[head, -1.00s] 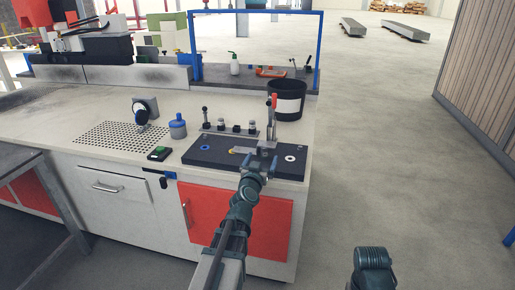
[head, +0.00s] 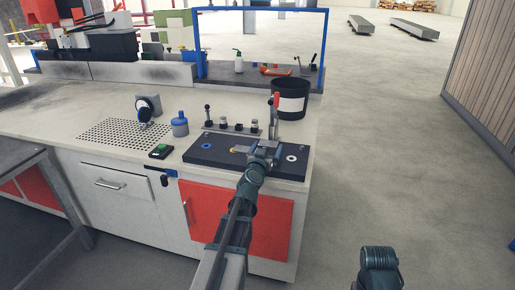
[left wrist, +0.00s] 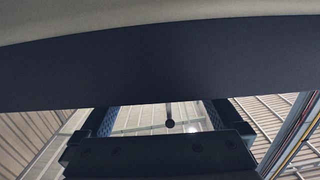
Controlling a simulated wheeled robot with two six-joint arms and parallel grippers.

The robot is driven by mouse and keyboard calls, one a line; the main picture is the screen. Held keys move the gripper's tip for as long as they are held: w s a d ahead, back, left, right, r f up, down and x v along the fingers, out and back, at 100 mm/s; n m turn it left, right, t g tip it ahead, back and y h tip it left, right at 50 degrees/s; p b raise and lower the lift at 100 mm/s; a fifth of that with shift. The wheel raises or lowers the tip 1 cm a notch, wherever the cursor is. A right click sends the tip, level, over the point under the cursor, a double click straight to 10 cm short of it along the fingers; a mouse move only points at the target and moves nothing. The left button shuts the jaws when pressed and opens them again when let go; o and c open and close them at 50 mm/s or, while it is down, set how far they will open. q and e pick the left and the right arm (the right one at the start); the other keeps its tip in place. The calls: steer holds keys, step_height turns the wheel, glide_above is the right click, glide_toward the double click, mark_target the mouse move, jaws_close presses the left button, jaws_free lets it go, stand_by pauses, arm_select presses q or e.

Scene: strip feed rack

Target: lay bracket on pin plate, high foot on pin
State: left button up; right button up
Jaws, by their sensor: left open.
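The dark pin plate (head: 222,148) lies at the front right of the bench, with a blue ring (head: 206,146) on its left and a white ring (head: 291,158) on its right. A small grey piece with a yellow spot (head: 236,150), which looks like the bracket, lies on or just above the plate. My left gripper (head: 262,149) is open over the plate, close to this piece's right end; contact cannot be told. Its fingers also show in the left wrist view (left wrist: 160,115), below a broad dark surface. The pins and bracket feet are too small or hidden to tell.
Behind the plate stand a row of small fittings (head: 238,127), a red-topped lever (head: 275,105) and a black bucket (head: 290,97). A blue-capped bottle (head: 180,124), a perforated area (head: 105,132) and a green-buttoned box (head: 160,151) are to the left.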

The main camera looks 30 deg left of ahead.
mark_target(262, 141)
arm_select(q)
steer(key=shift+c, duration=0.2)
jaws_close()
stand_by(0.3)
step_height(262, 141, up, 29)
steer(key=p, duration=2.9)
steer(key=f+b, duration=0.8)
steer(key=a+f+b, duration=0.1)
steer(key=f+b, duration=0.8)
steer(key=s+f+b, duration=0.1)
steer(key=f+b, duration=0.8)
steer(key=shift+s+a, duration=0.1)
steer(key=shift+a, duration=0.05)
